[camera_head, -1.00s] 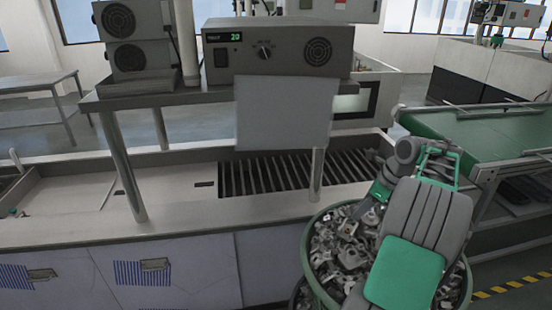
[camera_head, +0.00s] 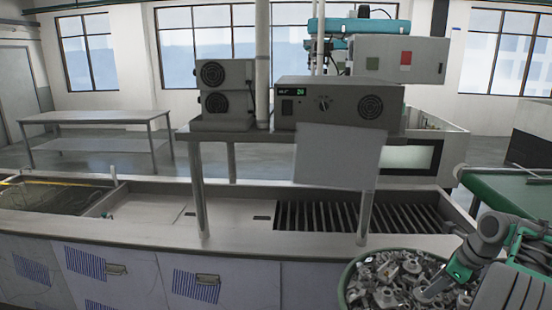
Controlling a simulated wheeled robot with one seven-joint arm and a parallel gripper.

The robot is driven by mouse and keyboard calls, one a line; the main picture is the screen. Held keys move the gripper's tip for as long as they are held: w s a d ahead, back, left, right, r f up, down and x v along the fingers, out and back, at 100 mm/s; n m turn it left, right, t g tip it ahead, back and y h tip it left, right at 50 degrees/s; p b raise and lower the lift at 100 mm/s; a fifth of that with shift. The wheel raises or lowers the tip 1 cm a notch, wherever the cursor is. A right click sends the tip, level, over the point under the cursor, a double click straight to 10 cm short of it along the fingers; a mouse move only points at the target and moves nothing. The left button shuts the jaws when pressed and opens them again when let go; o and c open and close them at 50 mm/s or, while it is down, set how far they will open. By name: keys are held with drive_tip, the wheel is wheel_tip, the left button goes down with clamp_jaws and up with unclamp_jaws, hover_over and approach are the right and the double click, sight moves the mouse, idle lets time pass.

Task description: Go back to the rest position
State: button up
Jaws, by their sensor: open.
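My gripper (camera_head: 432,293) is at the lower right, at the end of my grey and green arm. It points down and left over a round green bin (camera_head: 346,281) full of grey metal parts (camera_head: 392,268). Its jaws are open, with no part visibly held. The fingertips are small and dark against the parts, so I cannot tell whether they touch any. The bin's right side is hidden by my arm and its bottom is cut off by the picture edge.
A long sink counter (camera_head: 240,247) with a slatted grate (camera_head: 350,216) runs behind the bin. A raised shelf carries grey control boxes (camera_head: 340,103), and a pale panel (camera_head: 337,155) hangs in front. A green conveyor (camera_head: 510,190) stands at right. A liquid-filled tank (camera_head: 50,195) is at left.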

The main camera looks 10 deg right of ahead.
drive_tip(key=w+a+r+n, duration=0.2)
drive_tip(key=a+n, duration=0.3)
drive_tip(key=a, duration=0.4)
drive_tip(key=w+a+r+n+h, duration=0.1)
drive_tip(key=a+r+n, duration=0.1)
drive_tip(key=a+n, duration=0.5)
drive_tip(key=w+a+r+n, duration=0.2)
drive_tip(key=a+n, duration=0.1)
drive_tip(key=a, duration=0.8)
drive_tip(key=s+a+f+n+h, duration=0.1)
drive_tip(key=s+a+f+n, duration=0.3)
drive_tip(key=s+a+n, duration=0.9)
drive_tip(key=shift+a+n, duration=0.15)
drive_tip(key=shift+n, duration=0.85)
